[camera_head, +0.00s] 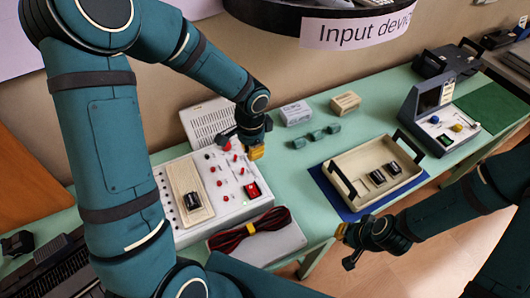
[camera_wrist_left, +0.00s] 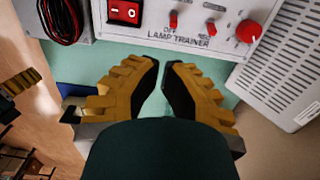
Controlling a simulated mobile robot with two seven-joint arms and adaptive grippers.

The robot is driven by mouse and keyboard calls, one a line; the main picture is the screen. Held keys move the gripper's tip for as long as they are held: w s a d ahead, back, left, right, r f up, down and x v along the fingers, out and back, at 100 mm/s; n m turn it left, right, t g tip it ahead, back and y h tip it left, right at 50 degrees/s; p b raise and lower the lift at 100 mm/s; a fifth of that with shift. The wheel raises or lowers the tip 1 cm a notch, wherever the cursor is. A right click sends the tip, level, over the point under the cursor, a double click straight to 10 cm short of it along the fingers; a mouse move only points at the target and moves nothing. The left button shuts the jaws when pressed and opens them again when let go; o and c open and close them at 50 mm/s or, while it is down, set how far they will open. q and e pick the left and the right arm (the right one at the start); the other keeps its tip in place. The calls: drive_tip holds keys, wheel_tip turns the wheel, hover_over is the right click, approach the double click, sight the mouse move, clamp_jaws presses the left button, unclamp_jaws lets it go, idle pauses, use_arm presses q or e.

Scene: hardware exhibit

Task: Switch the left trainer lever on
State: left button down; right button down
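The lamp trainer (camera_head: 236,209) is a pale box with red controls and a wooden board on its top. In the left wrist view, its "LAMP TRAINER" panel (camera_wrist_left: 180,42) shows a left red lever (camera_wrist_left: 173,21) by "OFF", a second red lever (camera_wrist_left: 211,28), a red knob (camera_wrist_left: 248,32) and a red rocker switch (camera_wrist_left: 125,11). My left gripper (camera_head: 257,153) hangs by the trainer's right back edge. In the wrist view its yellow fingers (camera_wrist_left: 164,64) are apart, with nothing between them, short of the panel. My right gripper (camera_head: 344,246) is apart-fingered and empty, in front of the table.
A red-black cable coil (camera_head: 250,231) lies in front of the trainer. A white vented box (camera_head: 205,121) stands behind it. A cream tray (camera_head: 350,160) sits on a blue mat to the right, with small green blocks (camera_head: 315,137) behind. Green table shows between trainer and tray.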

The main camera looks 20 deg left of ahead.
sight(252, 172)
use_arm(q)
drive_tip(key=shift+w+a+r, duration=0.1)
drive_tip(key=shift+w+r, duration=0.1)
drive_tip(key=shift+w, duration=0.15)
use_arm(e)
drive_tip(key=shift+w+r, duration=0.1)
drive_tip(key=shift+w, duration=0.1)
use_arm(q)
drive_tip(key=shift+s, duration=0.15)
use_arm(e)
drive_tip(key=shift+s, duration=0.1)
